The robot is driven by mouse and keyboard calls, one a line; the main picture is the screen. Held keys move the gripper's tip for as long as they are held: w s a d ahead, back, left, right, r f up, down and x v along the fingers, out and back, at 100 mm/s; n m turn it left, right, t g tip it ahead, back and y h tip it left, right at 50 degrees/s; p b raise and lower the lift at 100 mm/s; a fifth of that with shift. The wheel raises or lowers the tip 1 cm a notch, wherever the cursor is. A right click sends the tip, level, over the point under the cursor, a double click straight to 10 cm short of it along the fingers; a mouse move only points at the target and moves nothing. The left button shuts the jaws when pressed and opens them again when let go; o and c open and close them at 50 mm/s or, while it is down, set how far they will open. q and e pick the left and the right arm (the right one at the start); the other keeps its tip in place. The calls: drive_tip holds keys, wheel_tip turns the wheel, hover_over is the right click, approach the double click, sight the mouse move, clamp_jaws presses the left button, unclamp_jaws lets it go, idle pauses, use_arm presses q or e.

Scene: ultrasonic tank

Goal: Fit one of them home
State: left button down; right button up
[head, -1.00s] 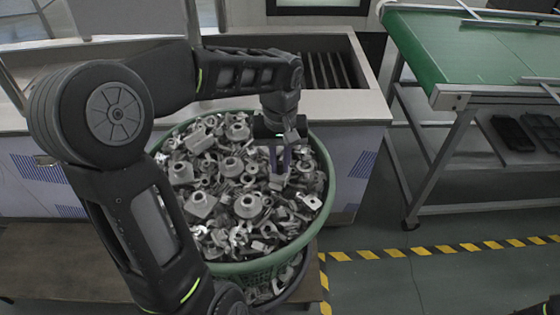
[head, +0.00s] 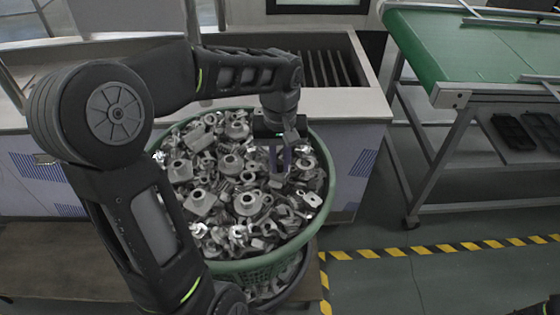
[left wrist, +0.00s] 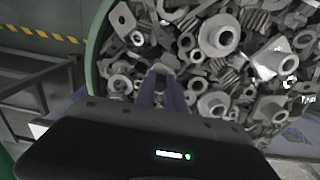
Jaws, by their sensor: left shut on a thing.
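A green basket (head: 330,190) is heaped with grey metal parts (head: 232,163): flanged hubs, rings and brackets. It also shows in the left wrist view, with its rim (left wrist: 92,60) at the left of the pile. My left gripper (head: 280,168) points down into the right side of the heap. Its fingers are close together, shut on a small grey metal part (left wrist: 160,70) at their tips. The part is mostly hidden by the fingers and blends with the pile, so its shape is hard to tell. My right gripper is not in view.
Behind the basket is a pale-topped tank (head: 345,105) with a dark slatted opening (head: 325,70). A green conveyor table (head: 470,50) stands at the right, with dark trays (head: 515,132) on its lower shelf. Yellow-black tape (head: 440,249) marks open floor at the lower right.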

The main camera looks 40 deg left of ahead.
sight(281, 164)
use_arm(q)
drive_tip(key=shift+f, duration=0.1)
drive_tip(key=c, duration=1.3)
unclamp_jaws()
drive_tip(key=shift+s, duration=0.1)
drive_tip(key=shift+f, duration=0.1)
wheel_tip(281, 164, up, 8)
drive_tip(key=shift+r+b, duration=0.1)
drive_tip(key=shift+b, duration=0.25)
drive_tip(key=shift+d, duration=0.1)
